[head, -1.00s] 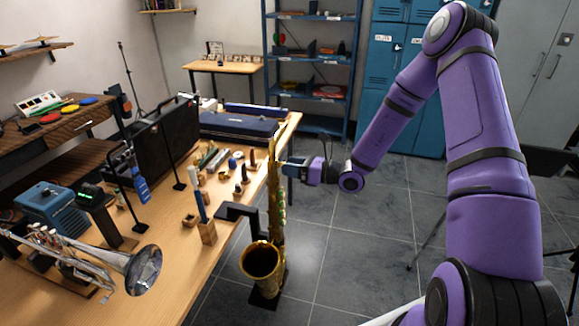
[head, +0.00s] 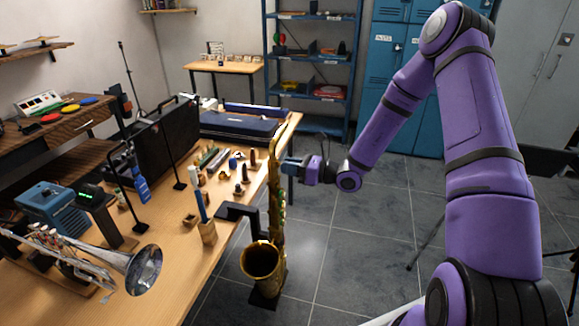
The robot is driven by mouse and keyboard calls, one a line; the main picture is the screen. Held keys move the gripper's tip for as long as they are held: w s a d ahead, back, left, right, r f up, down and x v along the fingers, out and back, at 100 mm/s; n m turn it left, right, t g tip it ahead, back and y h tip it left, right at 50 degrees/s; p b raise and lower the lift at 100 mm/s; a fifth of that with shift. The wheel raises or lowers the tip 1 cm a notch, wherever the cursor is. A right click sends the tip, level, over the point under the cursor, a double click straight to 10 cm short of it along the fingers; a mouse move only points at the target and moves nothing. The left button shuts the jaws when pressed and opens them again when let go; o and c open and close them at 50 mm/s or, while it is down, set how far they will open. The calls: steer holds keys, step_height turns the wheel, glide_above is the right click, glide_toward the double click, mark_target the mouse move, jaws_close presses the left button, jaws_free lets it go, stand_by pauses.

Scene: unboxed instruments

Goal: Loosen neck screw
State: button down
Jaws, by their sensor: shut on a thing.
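A gold saxophone (head: 263,260) stands upright on a black stand at the right edge of the wooden workbench, its bell low and facing me. Its body tube (head: 276,200) rises to a top end beside my gripper. My gripper (head: 287,165) reaches in from the right at the height of the upper tube, its jaws pointing left. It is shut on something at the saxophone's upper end. The neck screw is too small to make out, and the fingertips are partly lost against the saxophone and the bench.
The workbench (head: 150,283) holds a silver trumpet (head: 135,265), a black case (head: 165,140), a blue case (head: 235,127) and several small wooden pieces. A blue shelf (head: 312,68) and lockers stand behind. The tiled floor right of the saxophone is open.

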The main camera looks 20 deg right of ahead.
steer(key=n, duration=2.6)
steer(key=shift+s+f, duration=0.1)
steer(key=shift+f, duration=0.05)
stand_by(0.5)
steer(key=c, duration=1)
jaws_free()
steer(key=v, duration=1)
steer(key=shift+s+d, duration=0.2)
steer(key=shift+d, duration=0.15)
